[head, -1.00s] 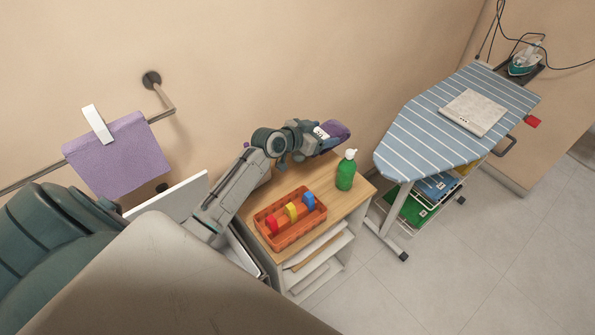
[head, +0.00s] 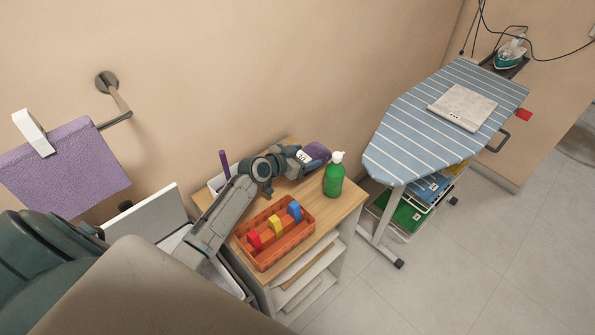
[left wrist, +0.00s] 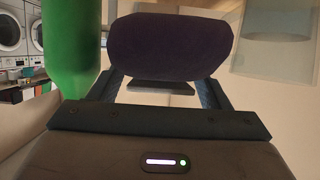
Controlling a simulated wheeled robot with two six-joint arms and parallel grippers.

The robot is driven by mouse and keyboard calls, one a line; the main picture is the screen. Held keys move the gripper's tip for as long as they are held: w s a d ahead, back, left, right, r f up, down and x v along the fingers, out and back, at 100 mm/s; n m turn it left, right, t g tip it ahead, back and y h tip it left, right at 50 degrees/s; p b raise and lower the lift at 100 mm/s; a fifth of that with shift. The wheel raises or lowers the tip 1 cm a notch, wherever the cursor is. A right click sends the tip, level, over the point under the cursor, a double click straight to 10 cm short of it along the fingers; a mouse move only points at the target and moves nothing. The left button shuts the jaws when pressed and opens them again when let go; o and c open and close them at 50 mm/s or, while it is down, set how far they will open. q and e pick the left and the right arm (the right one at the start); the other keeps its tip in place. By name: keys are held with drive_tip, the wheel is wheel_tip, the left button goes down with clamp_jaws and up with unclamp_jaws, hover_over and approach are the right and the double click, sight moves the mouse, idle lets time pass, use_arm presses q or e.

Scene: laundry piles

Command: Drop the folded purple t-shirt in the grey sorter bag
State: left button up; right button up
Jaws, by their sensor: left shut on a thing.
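My left gripper (head: 304,160) is shut on the folded purple t-shirt (head: 319,151), a small dark purple roll. It holds the roll by the wall, just behind the green pump bottle (head: 333,180) at the back of the wooden-topped cart (head: 342,208). In the left wrist view the t-shirt (left wrist: 170,46) lies between the two fingers (left wrist: 167,88), with the green bottle (left wrist: 70,45) close on its left. I cannot make out the grey sorter bag in either view. My right gripper is not in view.
A white container (head: 216,183) with a purple stick stands behind my arm. A striped ironing board (head: 410,125) is at right, and a purple towel (head: 65,170) hangs at left. The floor (head: 470,260) is clear.

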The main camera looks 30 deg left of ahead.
use_arm(q)
drive_tip(key=shift+f, duration=2.7)
drive_tip(key=shift+f, duration=0.2)
drive_tip(key=o, duration=0.8)
